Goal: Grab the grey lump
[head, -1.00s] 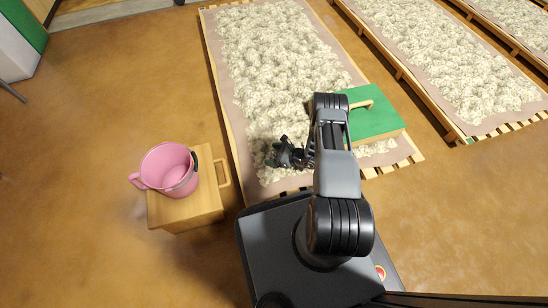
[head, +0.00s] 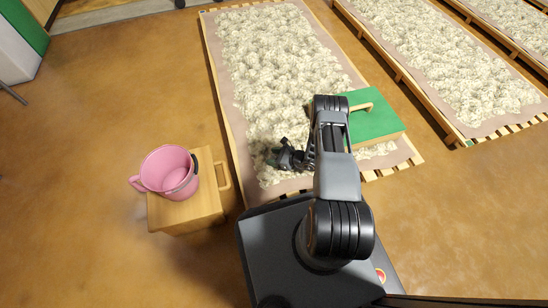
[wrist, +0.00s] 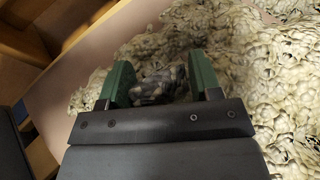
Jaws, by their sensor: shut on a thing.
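The grey lump (wrist: 160,84) sits between the two green fingers of my gripper (wrist: 158,78) in the wrist view. It is darker and greyer than the cream material around it. My gripper is shut on it, with one finger at each side. The lump cannot be made out there.
Cream lumpy material (head: 270,60) covers the wooden-edged bed. A green board with a wooden handle (head: 375,117) lies at its near right. A pink bucket (head: 165,172) stands on a wooden stool (head: 200,212) to the left. Open floor lies further left.

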